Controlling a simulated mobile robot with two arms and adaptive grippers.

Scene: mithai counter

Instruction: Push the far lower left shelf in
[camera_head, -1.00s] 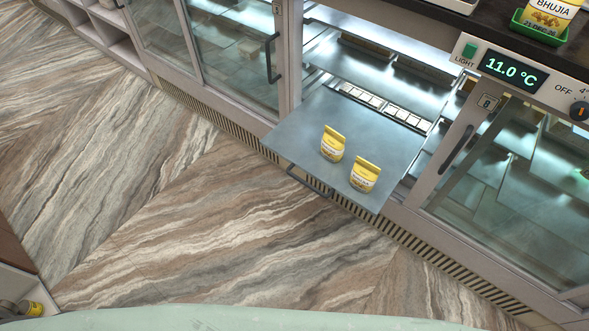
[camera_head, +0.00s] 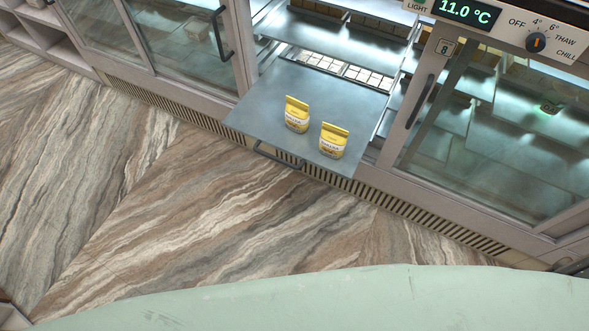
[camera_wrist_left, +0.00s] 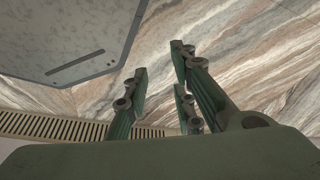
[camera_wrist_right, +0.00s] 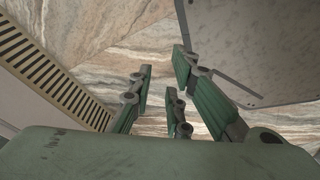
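The lower shelf (camera_head: 245,113) is a grey metal sheet slid out of the cabinet over the floor, with a dark bar handle (camera_head: 280,157) along its front edge. Two yellow bhujia packets (camera_head: 297,114) stand upright on it. Neither gripper shows in the head view. In the left wrist view my left gripper (camera_wrist_left: 158,62) has its fingers apart with nothing between them. In the right wrist view my right gripper (camera_wrist_right: 162,62) also has its fingers apart and empty, over the floor.
Glass doors with dark handles (camera_head: 222,32) flank the open bay. A control panel (camera_head: 490,18) reading 11.0 °C is above right. A vent grille (camera_head: 425,222) runs along the cabinet base. The marbled floor (camera_head: 150,215) in front is clear.

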